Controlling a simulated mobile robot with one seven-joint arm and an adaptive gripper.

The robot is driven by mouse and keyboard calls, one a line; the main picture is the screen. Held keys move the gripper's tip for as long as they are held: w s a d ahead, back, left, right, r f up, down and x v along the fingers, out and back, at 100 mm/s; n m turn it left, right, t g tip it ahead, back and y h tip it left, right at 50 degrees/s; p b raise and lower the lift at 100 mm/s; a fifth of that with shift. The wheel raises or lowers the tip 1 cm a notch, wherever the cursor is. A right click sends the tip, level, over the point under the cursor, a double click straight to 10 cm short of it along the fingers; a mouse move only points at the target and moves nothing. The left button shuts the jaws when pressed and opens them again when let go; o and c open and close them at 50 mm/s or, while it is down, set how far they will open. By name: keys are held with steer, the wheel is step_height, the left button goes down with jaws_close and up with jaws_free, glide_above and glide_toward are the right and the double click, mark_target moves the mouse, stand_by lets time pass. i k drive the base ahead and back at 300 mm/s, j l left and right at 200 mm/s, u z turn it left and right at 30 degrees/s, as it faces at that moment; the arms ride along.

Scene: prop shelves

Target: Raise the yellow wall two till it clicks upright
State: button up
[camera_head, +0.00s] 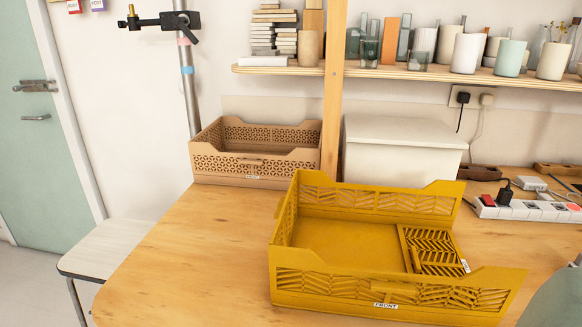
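The yellow crate (345,292) stands on the wooden table, its long near side marked FRONT. The near, far and left walls stand upright. At the right end a slatted wall panel (432,252) lies folded down flat inside, over the crate floor. A small white label is at the panel's right edge, too small to read, so I cannot confirm that it is wall two. The crate's right end is open above the low rim. My gripper is not in view.
A tan crate (255,167) stands behind on the left, near a wooden post (333,95). A white box (402,150) is behind the yellow crate. A power strip (525,209) lies to the right. The table's left front is clear (190,270).

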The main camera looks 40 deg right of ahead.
mark_target(462, 266)
steer(key=k+j, duration=0.1)
steer(key=k, duration=0.4)
steer(key=k+z, duration=0.1)
steer(key=z, duration=1.55)
steer(key=k+j, duration=0.7)
steer(key=j, duration=0.2)
steer(key=i+l, duration=0.3)
steer(key=i, duration=0.15)
steer(key=i+l, duration=0.3)
steer(key=i, duration=0.15)
